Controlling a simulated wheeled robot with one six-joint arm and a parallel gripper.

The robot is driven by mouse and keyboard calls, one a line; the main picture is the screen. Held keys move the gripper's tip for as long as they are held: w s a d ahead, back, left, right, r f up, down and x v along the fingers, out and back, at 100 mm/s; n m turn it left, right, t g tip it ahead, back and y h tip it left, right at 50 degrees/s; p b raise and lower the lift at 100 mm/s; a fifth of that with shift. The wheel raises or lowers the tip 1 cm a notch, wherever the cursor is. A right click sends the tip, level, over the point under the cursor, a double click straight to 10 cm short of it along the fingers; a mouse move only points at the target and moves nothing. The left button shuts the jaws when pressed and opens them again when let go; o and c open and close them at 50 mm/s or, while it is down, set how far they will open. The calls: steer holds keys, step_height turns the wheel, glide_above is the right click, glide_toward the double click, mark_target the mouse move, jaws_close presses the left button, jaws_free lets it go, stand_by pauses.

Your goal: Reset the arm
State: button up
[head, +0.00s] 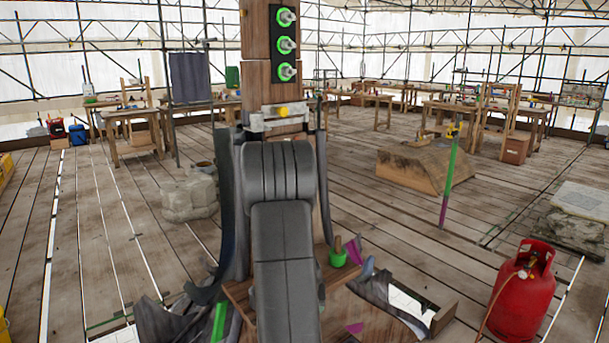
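My arm (284,260) rises from the bottom centre in the head view. Its thick grey upper joint stands in front of a wooden post. My gripper does not show; the arm's far end is hidden or out of the picture. The wooden post (257,75) carries a black panel with several green-ringed metal studs (286,45) in a column. Below the panel a pale metal bracket with a yellow part (283,111) is fixed across the post. Dark grey curved sheets hang on both sides of the post behind my arm.
A red gas cylinder (522,295) stands at the front right. A green cup (338,257) and a wooden tray edge (443,316) are by the post's foot. A stone block (188,198) is left, a wooden block (428,168) right. Plank floor at left is mostly clear.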

steer(key=shift+a+r+p, duration=0.1)
steer(key=shift+r+p, duration=1.5)
steer(key=shift+r, duration=0.4)
